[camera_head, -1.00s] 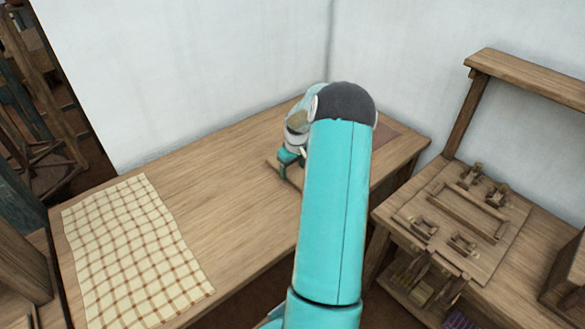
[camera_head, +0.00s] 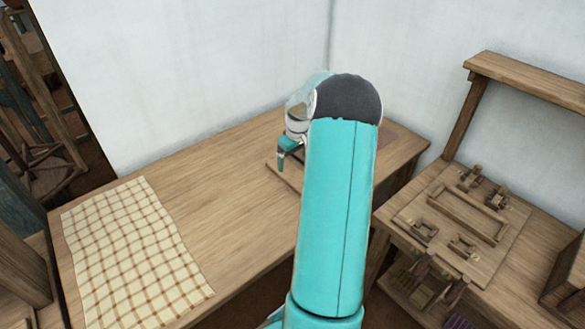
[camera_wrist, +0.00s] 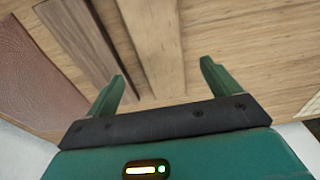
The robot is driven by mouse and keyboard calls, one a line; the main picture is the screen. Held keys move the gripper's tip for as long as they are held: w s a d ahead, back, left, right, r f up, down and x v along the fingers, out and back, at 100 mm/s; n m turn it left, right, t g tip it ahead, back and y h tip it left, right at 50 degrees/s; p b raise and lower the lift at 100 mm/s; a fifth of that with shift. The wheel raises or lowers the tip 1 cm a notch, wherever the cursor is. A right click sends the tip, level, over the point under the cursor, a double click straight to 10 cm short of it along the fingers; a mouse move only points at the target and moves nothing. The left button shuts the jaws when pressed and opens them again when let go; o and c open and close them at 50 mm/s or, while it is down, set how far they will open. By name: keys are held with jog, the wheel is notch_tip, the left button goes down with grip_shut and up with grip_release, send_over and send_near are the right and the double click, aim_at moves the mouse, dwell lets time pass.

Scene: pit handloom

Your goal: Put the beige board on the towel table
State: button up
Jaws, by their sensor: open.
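In the wrist view a pale beige board (camera_wrist: 152,40) lies on the wooden table, running away between my fingers. My gripper (camera_wrist: 162,72) is open, with a finger to each side of the board's near part; I see no contact. In the head view one finger of my gripper (camera_head: 281,163) shows left of my arm, over the far right part of the towel table (camera_head: 215,185). A flat wooden edge shows just under it, mostly hidden by my arm. The checked cream towel (camera_head: 135,250) lies flat on the table's left part.
A darker brown board (camera_wrist: 88,45) and a reddish-brown leather-like sheet (camera_wrist: 30,75) lie left of the beige board in the wrist view. A bench with wooden fittings (camera_head: 465,215) stands at right. The table's middle is clear; white walls stand behind.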

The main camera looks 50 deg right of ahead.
notch_tip(320, 180, up, 6)
jog(key=w+a+r+n, duration=0.1)
jog(key=a+r, duration=0.4)
jog(key=a, duration=0.4)
jog(key=w+a+r+t+h, duration=0.1)
jog(key=a+r, duration=0.3)
jog(key=a, duration=0.4)
jog(key=w+a+r+n, duration=0.1)
jog(key=a+r, duration=0.4)
jog(key=a, duration=0.4)
jog(key=s+a+r+t, duration=0.1)
jog(key=s+a, duration=0.7)
jog(key=a, duration=0.3)
jog(key=s+a+r+t+y, duration=0.1)
jog(key=s+a+r+t, duration=0.1)
jog(key=s+a, duration=0.6)
jog(key=a, duration=0.3)
jog(key=shift+s+a+n, duration=0.2)
jog(key=shift+a+n, duration=0.1)
jog(key=shift+a, duration=0.1)
